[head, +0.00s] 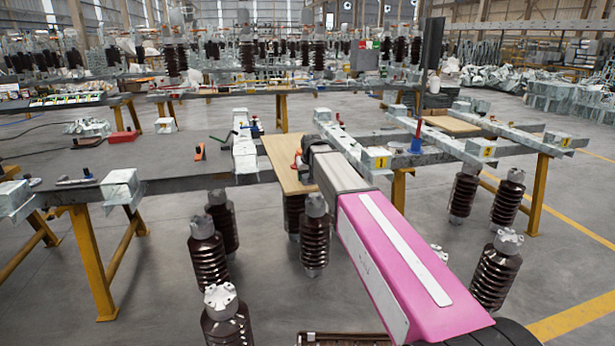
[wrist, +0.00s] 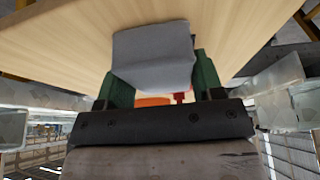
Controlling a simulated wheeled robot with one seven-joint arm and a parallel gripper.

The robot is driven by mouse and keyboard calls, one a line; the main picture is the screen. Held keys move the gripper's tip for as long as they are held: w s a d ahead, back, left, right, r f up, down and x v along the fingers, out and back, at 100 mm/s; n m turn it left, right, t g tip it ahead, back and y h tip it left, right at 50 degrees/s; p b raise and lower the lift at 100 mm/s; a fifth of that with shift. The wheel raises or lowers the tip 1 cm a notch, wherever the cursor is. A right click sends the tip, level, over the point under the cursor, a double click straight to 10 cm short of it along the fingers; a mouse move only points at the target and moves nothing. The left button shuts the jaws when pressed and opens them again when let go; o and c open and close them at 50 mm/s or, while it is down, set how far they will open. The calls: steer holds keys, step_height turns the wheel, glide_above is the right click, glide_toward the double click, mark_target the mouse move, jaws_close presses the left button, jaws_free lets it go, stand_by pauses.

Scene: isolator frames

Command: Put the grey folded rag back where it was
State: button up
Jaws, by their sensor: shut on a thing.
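The grey folded rag (wrist: 152,55) is between the two green fingers of my gripper (wrist: 158,78) in the wrist view. The gripper is shut on it. A pale wooden board (wrist: 60,40) fills the picture behind the rag; I cannot tell whether the rag touches it. In the head view my arm reaches to the same board (head: 280,160) on the workbench. There the arm covers the fingertips, and I cannot make out the rag.
An orange thing (wrist: 153,101) shows between the fingers in the wrist view. Grey metal beams (head: 243,148) flank the board. A blue-and-red item (head: 416,140) stands to the right. Dark ribbed insulators (head: 315,235) stand on the floor in front of the bench.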

steer(key=o, duration=0.9)
steer(key=shift+c, duration=0.2)
steer(key=v, duration=1.2)
steer(key=s+d+f+m+g, duration=0.1)
steer(key=s+d+f, duration=0.6)
steer(key=s+f, duration=0.2)
steer(key=s+d+f+m+g, duration=0.1)
steer(key=s+d+f, duration=0.6)
steer(key=s+f, duration=0.3)
steer(key=s+d+f+m+g+h, duration=0.1)
steer(key=s+d+f+g, duration=0.1)
steer(key=s+d+f, duration=0.6)
step_height(320, 180, down, 4)
steer(key=s, duration=0.2)
steer(key=shift+s, duration=0.25)
steer(key=shift+d+r, duration=0.1)
